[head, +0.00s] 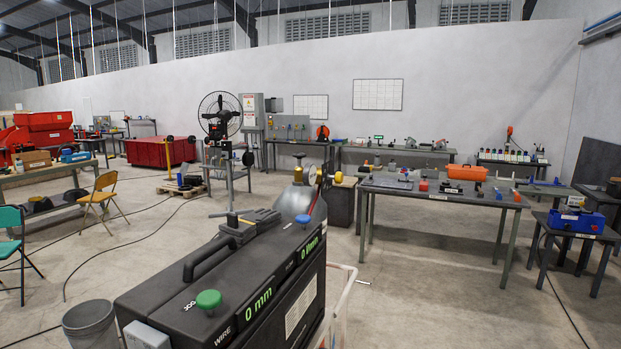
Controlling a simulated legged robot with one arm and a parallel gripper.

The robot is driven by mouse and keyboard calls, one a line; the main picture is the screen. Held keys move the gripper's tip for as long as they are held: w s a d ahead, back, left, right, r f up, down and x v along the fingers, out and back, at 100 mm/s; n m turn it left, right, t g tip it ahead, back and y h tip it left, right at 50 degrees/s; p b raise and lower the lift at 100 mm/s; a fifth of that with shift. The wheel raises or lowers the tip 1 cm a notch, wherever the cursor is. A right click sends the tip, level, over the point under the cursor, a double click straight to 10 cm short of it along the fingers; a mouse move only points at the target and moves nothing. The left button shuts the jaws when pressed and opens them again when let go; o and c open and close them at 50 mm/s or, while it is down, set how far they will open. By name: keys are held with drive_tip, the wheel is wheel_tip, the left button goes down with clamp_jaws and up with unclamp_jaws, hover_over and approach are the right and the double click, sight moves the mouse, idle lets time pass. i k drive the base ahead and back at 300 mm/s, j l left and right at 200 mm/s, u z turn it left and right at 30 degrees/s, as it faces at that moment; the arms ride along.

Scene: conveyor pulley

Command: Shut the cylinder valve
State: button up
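A grey gas cylinder (301,205) stands upright just behind a black wire-feed machine. Its rounded shoulder and narrow neck show above the machine, and its lower body is hidden. The cylinder valve (298,175) sits at the top of the neck. Gauge-like parts (316,175) in red and yellow are close to its right. The valve is too small to tell whether it is open or shut. My gripper is not in view.
A workbench (440,195) is to the right. Cables cross the floor; open floor lies left and right.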

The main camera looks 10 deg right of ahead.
sight(299, 157)
drive_tip(key=i+l+u, duration=0.1)
drive_tip(key=u, duration=0.25)
drive_tip(key=i+l+u, duration=0.15)
drive_tip(key=u, duration=0.25)
drive_tip(key=i+l+u, duration=0.1)
drive_tip(key=l, duration=0.2)
drive_tip(key=i+l+u, duration=0.1)
drive_tip(key=l, duration=0.25)
drive_tip(key=i+l+u, duration=0.1)
drive_tip(key=i+l, duration=0.15)
drive_tip(key=i+l+u, duration=0.1)
drive_tip(key=l, duration=0.4)
drive_tip(key=i+l+u, duration=0.15)
drive_tip(key=l, duration=0.2)
drive_tip(key=i+l+u, duration=0.1)
drive_tip(key=l, duration=0.25)
